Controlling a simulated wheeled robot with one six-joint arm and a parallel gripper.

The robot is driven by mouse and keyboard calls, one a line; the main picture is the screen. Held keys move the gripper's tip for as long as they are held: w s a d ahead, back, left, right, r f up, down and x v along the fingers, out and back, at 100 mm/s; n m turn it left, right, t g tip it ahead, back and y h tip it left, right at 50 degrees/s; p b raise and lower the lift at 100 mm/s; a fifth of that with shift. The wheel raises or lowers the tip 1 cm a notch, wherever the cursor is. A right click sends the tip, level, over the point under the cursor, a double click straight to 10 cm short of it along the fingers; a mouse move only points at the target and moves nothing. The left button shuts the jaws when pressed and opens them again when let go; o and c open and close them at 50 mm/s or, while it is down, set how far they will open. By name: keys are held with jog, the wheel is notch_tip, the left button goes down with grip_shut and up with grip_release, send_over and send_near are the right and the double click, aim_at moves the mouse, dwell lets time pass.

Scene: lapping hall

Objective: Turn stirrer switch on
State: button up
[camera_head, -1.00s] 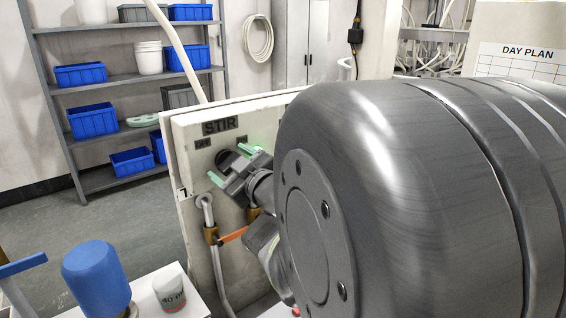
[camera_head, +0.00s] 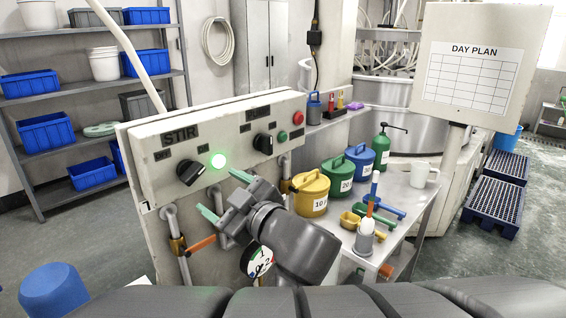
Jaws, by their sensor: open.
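The stirrer switch (camera_head: 191,172) is a black rotary knob under the STIR label (camera_head: 181,136) on the left of the beige control panel (camera_head: 150,185). Its pointer is tilted toward the upper right, on the side of the lamp. A round green lamp (camera_head: 218,161) beside it is lit. My gripper (camera_head: 224,196) is open and empty, in front of the panel, below and right of the switch and apart from it. Its green-tipped fingers point up and left.
A second black knob (camera_head: 263,143) sits to the right on the panel, with red and green buttons (camera_head: 298,118) beyond. A pipe with an orange lever (camera_head: 201,244) runs below the switch. A table with yellow, green and blue lidded pots (camera_head: 311,194) stands at right.

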aim_at(197, 176)
jog(key=shift+v, duration=1.4)
jog(key=shift+w+a, duration=0.1)
jog(key=shift+b+x, duration=0.7)
jog(key=shift+x, duration=4.7)
